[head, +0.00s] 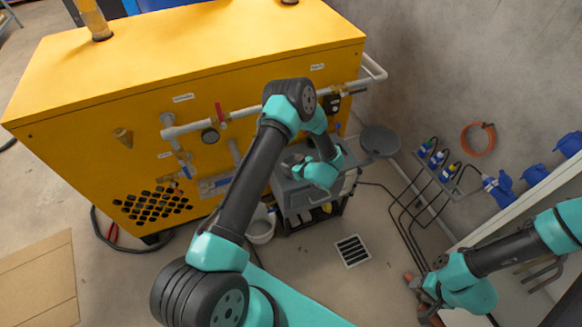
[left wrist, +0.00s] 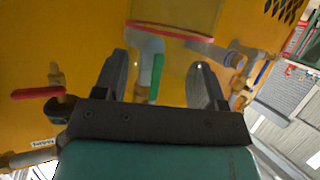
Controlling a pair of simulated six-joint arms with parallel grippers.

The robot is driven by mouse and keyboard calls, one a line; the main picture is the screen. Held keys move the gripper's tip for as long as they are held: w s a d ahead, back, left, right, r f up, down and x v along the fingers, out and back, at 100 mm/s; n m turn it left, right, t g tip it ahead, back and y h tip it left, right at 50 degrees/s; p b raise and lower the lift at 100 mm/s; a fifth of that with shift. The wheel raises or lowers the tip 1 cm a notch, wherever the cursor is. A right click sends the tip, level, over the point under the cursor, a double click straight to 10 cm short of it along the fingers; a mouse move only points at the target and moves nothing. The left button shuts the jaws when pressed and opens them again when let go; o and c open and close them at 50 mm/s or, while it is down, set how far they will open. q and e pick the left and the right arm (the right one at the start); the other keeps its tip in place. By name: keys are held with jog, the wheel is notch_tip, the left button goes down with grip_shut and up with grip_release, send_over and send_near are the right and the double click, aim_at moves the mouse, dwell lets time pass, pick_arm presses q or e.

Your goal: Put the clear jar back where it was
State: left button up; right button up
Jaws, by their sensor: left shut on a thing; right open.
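The clear jar (left wrist: 172,50) shows in the left wrist view as a see-through cylinder with a red ring near its top. My left gripper (left wrist: 160,80) is shut on it, one dark finger on each side. Yellow panel and pipes show through and around the jar. In the head view my left gripper (head: 292,166) is close to the yellow machine's (head: 90,130) front, above a grey cart; the jar cannot be made out there. My right gripper (head: 422,295) is open at the lower right, low beside the white cabinet edge and apart from the jar.
The grey cart (head: 310,196), a white bucket (head: 262,226) and a rack of bottles (head: 437,155) stand nearby. Floor around the drain (head: 352,250) is clear.

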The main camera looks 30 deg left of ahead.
pick_arm(q)
jog(key=shift+w+a, duration=0.2)
jog(key=shift+w, duration=0.1)
jog(key=shift+f, duration=1.8)
jog(key=shift+f, duration=0.1)
jog(key=o, duration=1.1)
jog(key=shift+o, duration=0.2)
